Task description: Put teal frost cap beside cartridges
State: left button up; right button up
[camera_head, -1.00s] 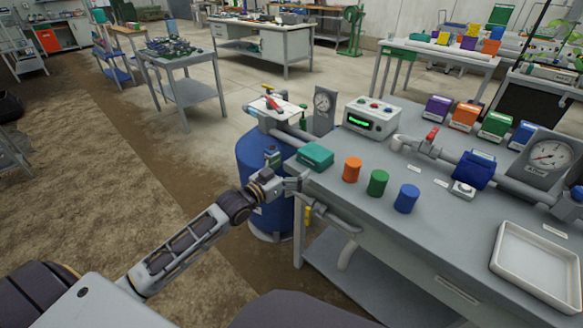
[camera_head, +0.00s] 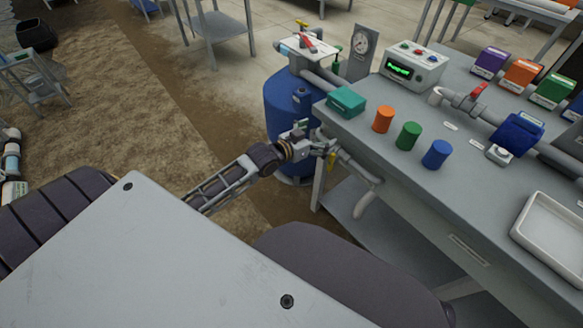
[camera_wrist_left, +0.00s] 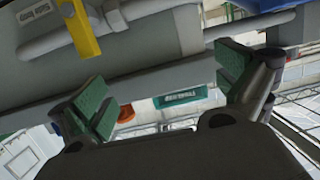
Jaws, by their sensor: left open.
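The teal frost cap (camera_head: 346,102) is a block-shaped teal piece at the left corner of the grey bench top (camera_head: 400,168). The orange cartridge (camera_head: 383,119), green cartridge (camera_head: 408,136) and blue cartridge (camera_head: 437,154) stand upright in a row to its right. My left gripper (camera_head: 326,145) is open and empty, beside the bench's left edge, below and apart from the cap. In the left wrist view, the labelled teal cap (camera_wrist_left: 178,97) shows beyond the gap between the green-padded fingers (camera_wrist_left: 168,88). My right gripper does not show.
A blue tank (camera_head: 285,115) stands left of the bench behind my left arm. A pipe with a yellow handle (camera_head: 331,158) is close to the gripper; the handle also shows in the wrist view (camera_wrist_left: 83,30). A white tray (camera_head: 552,232) sits at the right. The bench front is mostly clear.

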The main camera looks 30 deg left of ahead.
pick_arm(q)
jog(key=s+d+f+g+y, duration=0.1)
jog(key=s+d+f+g, duration=0.15)
jog(key=s+f, duration=0.45)
jog(key=s+d+f+g+y, duration=0.1)
jog(key=s+f+g, duration=0.3)
jog(key=f, duration=0.6)
jog(key=s+d+f+g+y, duration=0.1)
jog(key=s+f+g, duration=0.2)
jog(key=s, duration=0.5)
jog(key=s+d+f+g, duration=0.1)
jog(key=s+f+g, duration=0.2)
jog(key=s+f, duration=0.3)
jog(key=s, duration=0.3)
jog(key=shift+d+n+y, duration=0.35)
jog(key=shift+n+y, duration=0.05)
jog(key=shift+w+d, duration=0.15)
